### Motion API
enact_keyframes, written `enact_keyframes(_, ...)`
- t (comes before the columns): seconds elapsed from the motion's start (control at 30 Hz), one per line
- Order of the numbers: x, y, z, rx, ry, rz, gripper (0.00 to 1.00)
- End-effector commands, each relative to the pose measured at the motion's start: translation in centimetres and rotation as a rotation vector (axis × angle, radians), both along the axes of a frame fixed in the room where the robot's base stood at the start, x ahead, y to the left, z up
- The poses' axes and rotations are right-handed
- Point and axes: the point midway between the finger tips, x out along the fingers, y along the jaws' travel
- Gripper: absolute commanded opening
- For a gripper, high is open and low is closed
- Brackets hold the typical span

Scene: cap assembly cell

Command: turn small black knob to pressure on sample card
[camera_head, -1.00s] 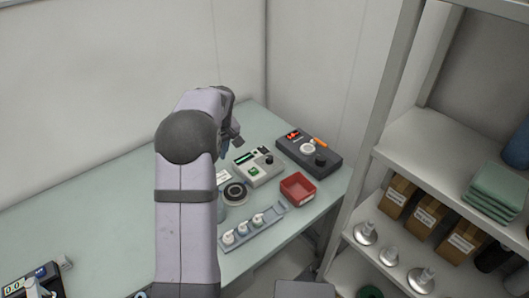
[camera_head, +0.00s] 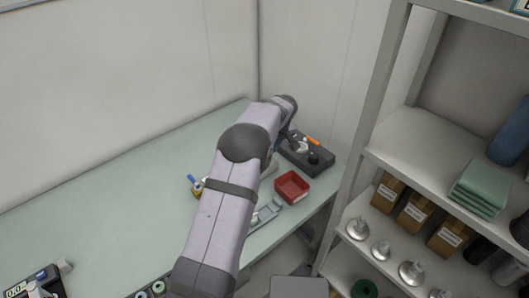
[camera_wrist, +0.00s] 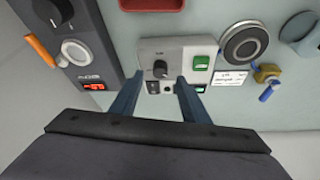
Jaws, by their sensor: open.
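A light grey instrument box (camera_wrist: 150,46) lies ahead of my gripper in the wrist view. A small black knob (camera_wrist: 160,68) with a pointer mark is on its face, beside a lit green display (camera_wrist: 201,63). My gripper (camera_wrist: 160,82) is open and empty; its blue-grey fingertips straddle the area just below the knob in the picture, and contact cannot be told. A white card (camera_wrist: 229,77) with small print, too blurred to read, lies right of the box. In the head view my arm hides most of the grey box and the fingertips.
A dark box (camera_head: 318,168) with a larger black knob, white dial and red readout (camera_wrist: 93,86) stands beside the grey box. A red tray (camera_head: 292,186), an orange stick (camera_head: 312,140), a round dark disc (camera_wrist: 243,43) and a brass-and-blue piece (camera_wrist: 267,75) are close by. The left bench is mostly clear.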

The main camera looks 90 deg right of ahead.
Motion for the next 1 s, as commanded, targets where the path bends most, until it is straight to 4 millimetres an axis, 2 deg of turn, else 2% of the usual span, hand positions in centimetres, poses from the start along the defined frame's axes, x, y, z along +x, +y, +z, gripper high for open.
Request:
enact_keyframes(0.33, 0.8, -1.1, -3.0, 0.001, 0.0, 0.002, 0.42)
enact_keyframes(0.73, 0.9, -1.3, -3.6, -0.002, 0.001, 0.001, 0.42)
enact_keyframes(0.77, 0.9, -1.3, -3.6, -0.002, 0.001, 0.001, 0.39)
enact_keyframes(0.9, 0.9, -1.3, -3.6, -0.002, 0.001, 0.001, 0.06)
enact_keyframes(0.93, 0.9, -1.3, -3.6, -0.002, 0.001, 0.001, 0.0)
enact_keyframes(1.0, 0.9, -1.3, -3.6, -0.002, 0.001, 0.001, 0.0)
